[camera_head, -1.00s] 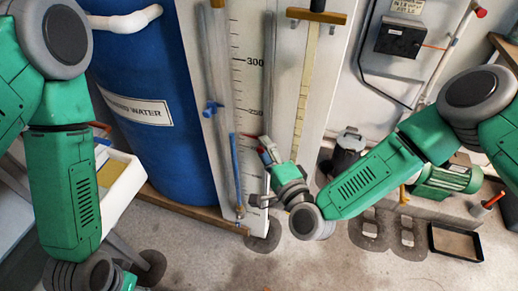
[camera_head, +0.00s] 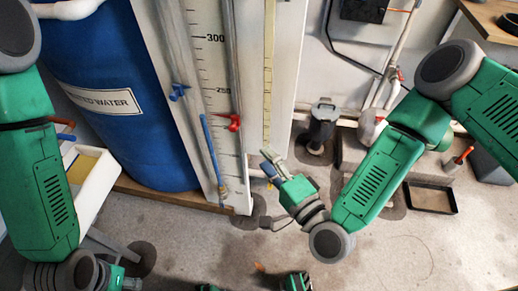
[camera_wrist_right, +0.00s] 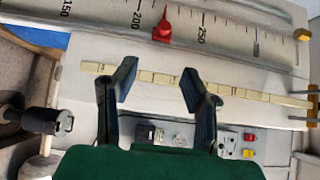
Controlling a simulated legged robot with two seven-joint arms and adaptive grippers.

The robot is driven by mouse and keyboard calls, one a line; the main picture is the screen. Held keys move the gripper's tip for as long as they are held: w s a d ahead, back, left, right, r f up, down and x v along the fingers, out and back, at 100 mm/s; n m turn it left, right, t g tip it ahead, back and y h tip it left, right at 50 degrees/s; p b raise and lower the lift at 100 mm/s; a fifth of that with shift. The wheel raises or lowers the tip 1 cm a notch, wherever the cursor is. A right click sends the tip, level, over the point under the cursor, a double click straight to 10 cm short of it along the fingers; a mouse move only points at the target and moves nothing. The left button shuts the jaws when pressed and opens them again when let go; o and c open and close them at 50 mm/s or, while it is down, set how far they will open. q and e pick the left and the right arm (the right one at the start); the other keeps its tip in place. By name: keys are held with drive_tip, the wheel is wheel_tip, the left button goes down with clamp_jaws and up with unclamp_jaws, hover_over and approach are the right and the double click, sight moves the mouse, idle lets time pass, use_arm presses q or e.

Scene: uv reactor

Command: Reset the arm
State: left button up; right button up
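A blue water barrel (camera_head: 120,130) stands left of the panel. A white box (camera_head: 95,185) is beside my left arm. A dark canister (camera_head: 322,125) and black tray (camera_head: 430,198) are at the right. The floor between my arms is clear.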

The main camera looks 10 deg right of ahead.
use_arm(q)
drive_tip(key=shift+a+f, duration=0.15)
drive_tip(key=shift+a, duration=0.3)
use_arm(e)
drive_tip(key=shift+s+a, duration=0.1)
drive_tip(key=shift+a, duration=0.4)
use_arm(q)
drive_tip(key=shift+w, duration=0.1)
use_arm(e)
drive_tip(key=shift+d, duration=0.1)
